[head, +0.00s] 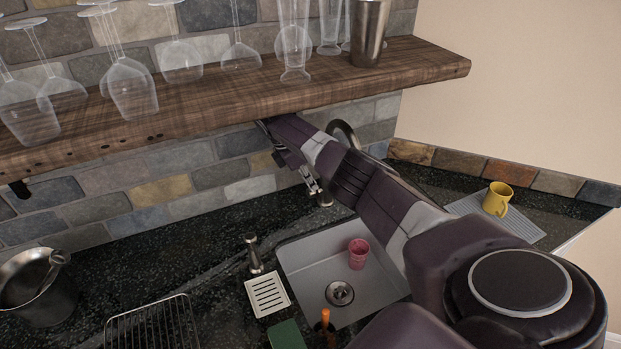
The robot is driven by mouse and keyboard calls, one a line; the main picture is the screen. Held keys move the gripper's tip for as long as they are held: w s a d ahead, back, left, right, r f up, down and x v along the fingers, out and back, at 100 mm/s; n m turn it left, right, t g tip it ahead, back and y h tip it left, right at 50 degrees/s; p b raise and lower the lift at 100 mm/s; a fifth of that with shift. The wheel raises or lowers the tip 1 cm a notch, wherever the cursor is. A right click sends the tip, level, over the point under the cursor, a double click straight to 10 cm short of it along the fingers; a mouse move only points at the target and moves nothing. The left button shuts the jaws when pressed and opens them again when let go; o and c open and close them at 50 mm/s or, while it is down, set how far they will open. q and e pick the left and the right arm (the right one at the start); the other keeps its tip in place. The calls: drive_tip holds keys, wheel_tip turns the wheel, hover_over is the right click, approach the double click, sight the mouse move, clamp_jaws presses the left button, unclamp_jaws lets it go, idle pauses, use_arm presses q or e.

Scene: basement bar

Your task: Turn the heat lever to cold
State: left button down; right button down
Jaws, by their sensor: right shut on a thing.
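The metal faucet stands at the back of the sink, with its curved spout (344,133) rising behind my right arm and its base (324,199) showing below. My right gripper (312,183) is at the faucet, pointing down, shut on the heat lever. The lever itself is hidden by the fingers and arm, so its angle cannot be told. My left gripper is not in view.
A wooden shelf (440,62) with glasses hangs close above my right arm. The sink (310,265) holds a pink cup (358,254). A soap dispenser (254,254), wire rack (150,325), ice bucket (35,290) and yellow mug (497,199) stand around it.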

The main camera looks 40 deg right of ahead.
drive_tip(key=shift+s+a+f, duration=0.2)
drive_tip(key=shift+s+f, duration=0.05)
drive_tip(key=shift+f, duration=0.25)
drive_tip(key=c, duration=2.1)
unclamp_jaws()
drive_tip(key=shift+r, duration=0.1)
drive_tip(key=shift+w, duration=0.15)
drive_tip(key=w+a, duration=0.1)
drive_tip(key=a, duration=0.2)
drive_tip(key=w+a+r, duration=0.1)
drive_tip(key=w+a, duration=0.1)
drive_tip(key=a, duration=0.2)
drive_tip(key=w+a, duration=0.1)
drive_tip(key=a, duration=0.3)
drive_tip(key=shift+w+a+r, duration=0.15)
drive_tip(key=shift+w+a, duration=0.1)
drive_tip(key=shift+s, duration=0.1)
